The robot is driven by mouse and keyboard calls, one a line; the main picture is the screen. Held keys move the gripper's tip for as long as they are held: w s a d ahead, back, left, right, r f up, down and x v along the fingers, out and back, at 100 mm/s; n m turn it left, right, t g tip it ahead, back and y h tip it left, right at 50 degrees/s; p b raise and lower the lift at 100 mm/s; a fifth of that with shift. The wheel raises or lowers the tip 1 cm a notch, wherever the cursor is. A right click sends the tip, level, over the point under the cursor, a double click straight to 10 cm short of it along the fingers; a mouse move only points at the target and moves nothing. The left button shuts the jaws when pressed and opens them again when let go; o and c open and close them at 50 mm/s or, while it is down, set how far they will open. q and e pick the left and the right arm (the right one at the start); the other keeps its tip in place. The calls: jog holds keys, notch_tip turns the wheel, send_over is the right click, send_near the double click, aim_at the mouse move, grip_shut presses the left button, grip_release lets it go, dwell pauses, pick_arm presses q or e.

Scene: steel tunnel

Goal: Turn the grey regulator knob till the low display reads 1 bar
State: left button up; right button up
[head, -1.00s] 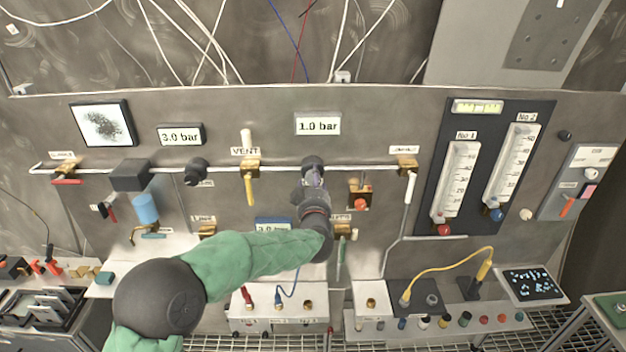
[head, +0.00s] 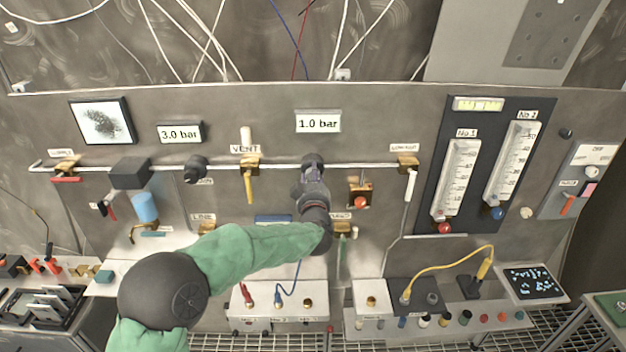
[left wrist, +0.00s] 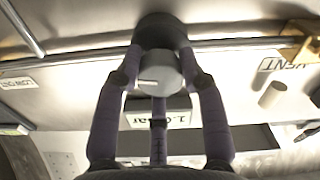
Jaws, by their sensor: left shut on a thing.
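The regulator knob (left wrist: 158,72) is a grey cylinder with a white mark, in front of a dark round body (left wrist: 160,32). In the head view the regulator (head: 312,161) sits on the pipe, partly hidden by my gripper. My left gripper (left wrist: 160,78) is shut on the knob, with fingers on both sides of it; it also shows in the head view (head: 313,180). The display (head: 317,122) just above the regulator reads 1.0 bar. A second display (head: 180,133) further left reads 3.0 bar. My right gripper is not in view.
A VENT valve (head: 249,168) with a yellow lever is left of the regulator, and a dark knob (head: 196,169) is further left. A brass fitting with a red button (head: 360,200) is close on the right.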

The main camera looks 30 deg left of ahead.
pick_arm(q)
jog(key=shift+f, duration=0.1)
jog(key=o, duration=1.1)
jog(key=shift+o, duration=0.2)
jog(key=v, duration=1.2)
